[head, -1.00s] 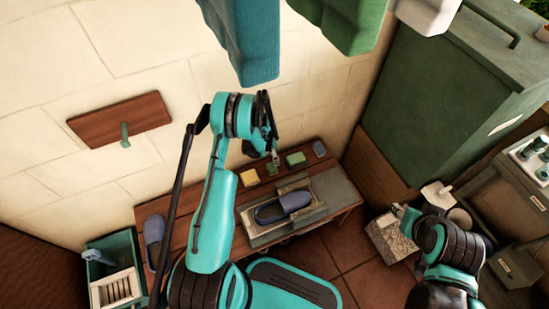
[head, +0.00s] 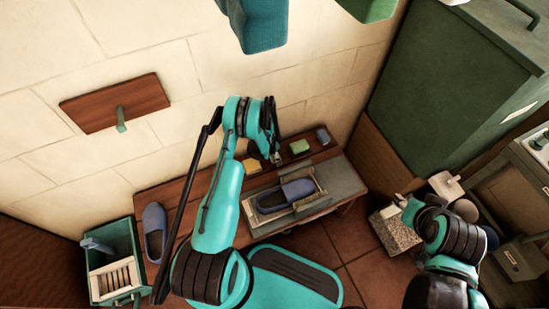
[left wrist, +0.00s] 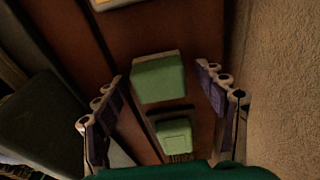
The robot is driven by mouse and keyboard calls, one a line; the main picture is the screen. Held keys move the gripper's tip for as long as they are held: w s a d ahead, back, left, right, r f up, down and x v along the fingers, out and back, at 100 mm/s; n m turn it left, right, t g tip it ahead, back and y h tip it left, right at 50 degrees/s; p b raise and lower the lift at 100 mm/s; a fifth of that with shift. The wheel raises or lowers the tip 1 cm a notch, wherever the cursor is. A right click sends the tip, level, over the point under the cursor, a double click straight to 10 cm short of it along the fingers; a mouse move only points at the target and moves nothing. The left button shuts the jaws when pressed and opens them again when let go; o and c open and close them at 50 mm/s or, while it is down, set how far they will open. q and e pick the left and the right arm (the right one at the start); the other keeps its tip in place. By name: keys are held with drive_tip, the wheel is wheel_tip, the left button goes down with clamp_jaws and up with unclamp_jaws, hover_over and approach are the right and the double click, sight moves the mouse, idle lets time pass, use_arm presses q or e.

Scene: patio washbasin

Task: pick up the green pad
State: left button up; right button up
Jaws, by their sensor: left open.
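The green pad (head: 299,146) lies on the wooden bench near the wall, between a yellow pad (head: 252,165) and a grey-blue pad (head: 323,136). My left gripper (head: 277,160) is just left of the green pad in the head view. In the left wrist view my left gripper (left wrist: 160,76) is open and empty, with the green pad (left wrist: 158,80) framed between its fingers. I cannot tell its height above the pad. A second greenish block (left wrist: 174,135) lies beyond it, lower in that view. My right gripper (head: 399,199) is at the right, away from the bench; its jaws are unclear.
The wooden bench (head: 190,190) holds a washing board with a blue slipper (head: 286,195) and another slipper (head: 154,230). A green crate (head: 112,240) stands left. A large green cabinet (head: 450,80) stands right. Cloths (head: 262,30) hang above.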

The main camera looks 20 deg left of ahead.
use_arm(q)
drive_tip(key=shift+r, duration=0.1)
drive_tip(key=c, duration=1.3)
drive_tip(key=shift+o, duration=0.2)
wheel_tip(320, 180, up, 10)
drive_tip(key=p, duration=0.4)
